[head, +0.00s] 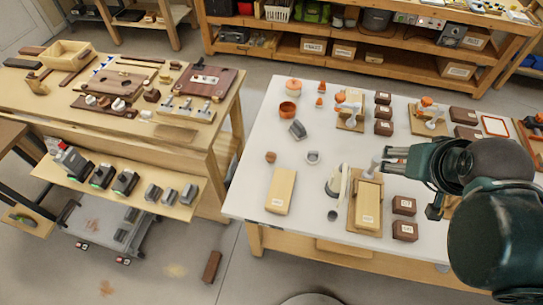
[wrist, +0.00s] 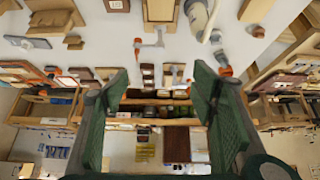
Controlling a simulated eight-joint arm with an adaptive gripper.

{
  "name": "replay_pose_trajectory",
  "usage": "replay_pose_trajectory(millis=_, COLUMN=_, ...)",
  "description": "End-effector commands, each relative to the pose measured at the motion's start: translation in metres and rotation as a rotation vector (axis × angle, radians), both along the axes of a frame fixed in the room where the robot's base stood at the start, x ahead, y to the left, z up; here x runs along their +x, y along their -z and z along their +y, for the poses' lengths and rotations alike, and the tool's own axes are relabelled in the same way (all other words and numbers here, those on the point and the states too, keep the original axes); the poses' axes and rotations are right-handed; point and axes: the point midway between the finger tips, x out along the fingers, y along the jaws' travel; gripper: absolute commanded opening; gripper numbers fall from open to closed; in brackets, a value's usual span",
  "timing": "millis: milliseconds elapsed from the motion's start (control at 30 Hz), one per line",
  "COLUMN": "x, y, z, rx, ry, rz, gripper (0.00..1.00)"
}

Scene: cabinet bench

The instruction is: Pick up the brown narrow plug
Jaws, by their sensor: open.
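My gripper (head: 384,159) is at the right of the white table in the head view, with its fingers pointing left above the table. In the wrist view my gripper (wrist: 160,92) has its two green fingers wide apart with nothing held between them. A small brown rounded piece (head: 270,157) stands on the white table, well to the left of my gripper. It may be the brown narrow plug, but it is too small to tell. I cannot pick out the plug in the wrist view.
The white table (head: 245,200) holds a pale wooden block (head: 280,191), a grey cup (head: 312,157), an orange pot (head: 288,110) and several dark brown boxes (head: 404,205). A wooden block on a board (head: 368,205) lies below my gripper. A wooden bench (head: 215,125) with tools stands left.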

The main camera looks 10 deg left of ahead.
Motion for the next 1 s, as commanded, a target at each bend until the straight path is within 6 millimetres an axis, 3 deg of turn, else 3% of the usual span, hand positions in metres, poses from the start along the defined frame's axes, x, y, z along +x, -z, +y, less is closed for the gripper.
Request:
replay_pose_trajectory(millis=100, x=0.000, y=0.000, z=0.000, rx=0.000, ry=0.000, rz=0.000, gripper=0.54)
replay_pose_trajectory(millis=233, x=0.000, y=0.000, z=0.000, rx=0.000, ry=0.000, rz=0.000, gripper=0.38)
replay_pose_trajectory(millis=667, x=0.002, y=0.000, z=0.002, rx=-0.004, ry=-0.008, rz=0.004, gripper=0.38)
replay_pose_trajectory(millis=1000, x=0.022, y=-0.001, z=0.020, rx=-0.042, ry=-0.107, rz=0.045, gripper=0.38)
